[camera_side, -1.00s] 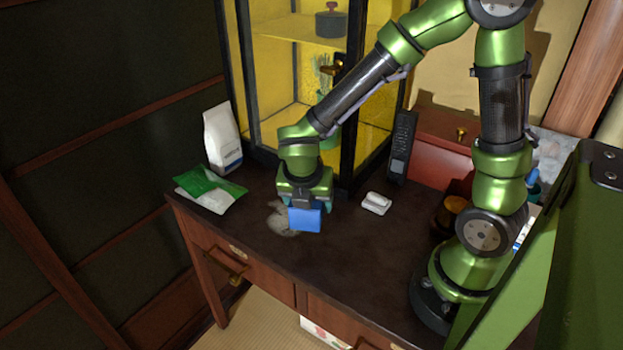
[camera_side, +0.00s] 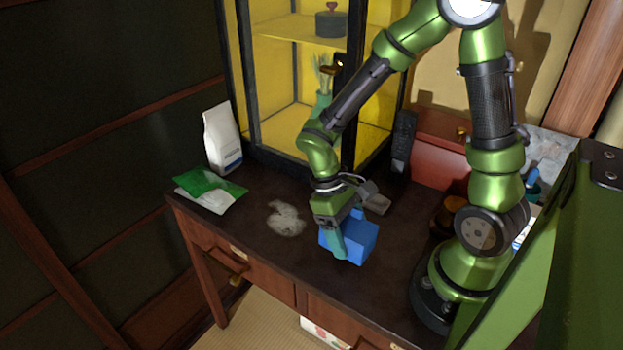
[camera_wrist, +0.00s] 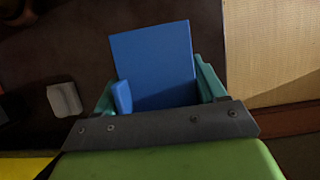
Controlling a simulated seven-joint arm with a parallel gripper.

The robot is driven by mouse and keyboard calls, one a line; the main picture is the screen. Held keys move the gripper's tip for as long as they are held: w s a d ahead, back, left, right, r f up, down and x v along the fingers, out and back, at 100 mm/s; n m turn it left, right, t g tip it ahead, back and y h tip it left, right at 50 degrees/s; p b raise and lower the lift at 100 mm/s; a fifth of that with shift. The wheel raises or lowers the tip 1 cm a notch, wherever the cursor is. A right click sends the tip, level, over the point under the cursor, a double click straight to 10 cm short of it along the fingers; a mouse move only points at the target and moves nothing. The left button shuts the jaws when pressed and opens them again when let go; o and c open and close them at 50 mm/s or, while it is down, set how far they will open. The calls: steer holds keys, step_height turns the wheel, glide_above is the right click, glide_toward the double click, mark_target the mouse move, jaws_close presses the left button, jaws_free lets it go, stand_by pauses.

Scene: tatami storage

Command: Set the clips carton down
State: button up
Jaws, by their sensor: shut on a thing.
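The clips carton is a plain blue box (camera_side: 350,240), held between the teal fingers of my gripper (camera_side: 342,240). In the side view it is over the dark desk top (camera_side: 300,262), near the middle of the front part. I cannot tell whether its underside touches the desk. In the wrist view the carton (camera_wrist: 155,62) stands between both fingers of my gripper (camera_wrist: 160,95), with dark desk surface beyond it. My gripper is shut on the carton. The fingers hide part of its sides.
A pale spill or patch (camera_side: 286,218) lies left of the carton. A green and white packet (camera_side: 210,190) and a white bag (camera_side: 222,138) are at the left. A glass cabinet (camera_side: 290,110) stands behind. The desk's front edge is close.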

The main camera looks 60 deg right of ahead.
mark_target(347, 246)
steer(key=shift+f, duration=1.9)
steer(key=shift+f, duration=0.1)
steer(key=o, duration=1.1)
steer(key=shift+c, duration=0.2)
steer(key=v, duration=1.2)
steer(key=shift+s, duration=0.1)
steer(key=shift+r+t, duration=0.3)
steer(key=shift+r, duration=0.2)
steer(key=s+r+m+t+y, duration=0.2)
steer(key=s+r+m+t, duration=0.1)
steer(key=r+t, duration=0.8)
steer(key=shift+a+r+m, duration=0.15)
steer(key=shift+r+m, duration=0.25)
steer(key=shift+m, duration=0.1)
